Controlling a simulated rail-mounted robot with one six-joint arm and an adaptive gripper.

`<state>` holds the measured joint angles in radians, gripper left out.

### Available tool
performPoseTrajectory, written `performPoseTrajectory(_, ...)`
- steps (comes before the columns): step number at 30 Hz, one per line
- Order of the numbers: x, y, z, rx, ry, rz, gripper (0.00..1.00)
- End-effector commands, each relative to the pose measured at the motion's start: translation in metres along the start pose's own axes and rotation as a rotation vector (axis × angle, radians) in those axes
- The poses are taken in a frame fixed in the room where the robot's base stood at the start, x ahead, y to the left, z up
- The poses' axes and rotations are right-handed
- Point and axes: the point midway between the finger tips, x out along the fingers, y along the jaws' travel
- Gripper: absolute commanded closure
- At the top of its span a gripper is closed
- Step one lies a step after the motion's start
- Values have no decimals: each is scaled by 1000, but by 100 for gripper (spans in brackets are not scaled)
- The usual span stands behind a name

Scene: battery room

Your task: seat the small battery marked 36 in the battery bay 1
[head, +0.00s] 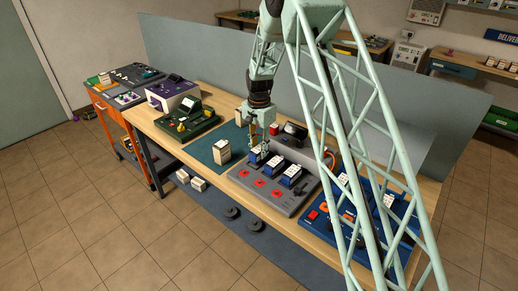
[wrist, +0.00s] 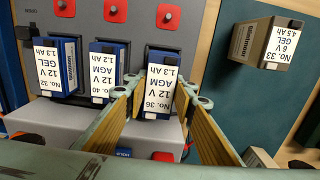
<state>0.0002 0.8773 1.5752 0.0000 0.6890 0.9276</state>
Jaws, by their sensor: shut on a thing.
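The small battery marked 36 (wrist: 161,85) is blue with a white top label reading 12 V AGM 1.3 Ah. My gripper (wrist: 163,100) has its two fingers on either side of it and is shut on it. In the head view my gripper (head: 263,143) is over the left end of the grey battery panel (head: 248,186). Battery 36 is in line with the batteries marked 40 (wrist: 107,67) and 32 (wrist: 55,65), at the row's end. It looks slightly larger than they do. Its underside is hidden, so I cannot tell whether it is fully down. Bay numbers are not readable.
A beige battery marked 33 (wrist: 263,42) stands on the dark green mat (head: 203,151). Red squares (head: 260,183) line the panel's front. A blue panel (head: 376,225) with more batteries lies to the right.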

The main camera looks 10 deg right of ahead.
Motion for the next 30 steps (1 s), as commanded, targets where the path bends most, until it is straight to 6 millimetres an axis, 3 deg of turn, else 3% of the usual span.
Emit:
performPoseTrajectory(9, 11, 0, 0, 0, 1, -1, 95)
performPoseTrajectory(30, 13, 0, 0, 0, 1, -1, 95)
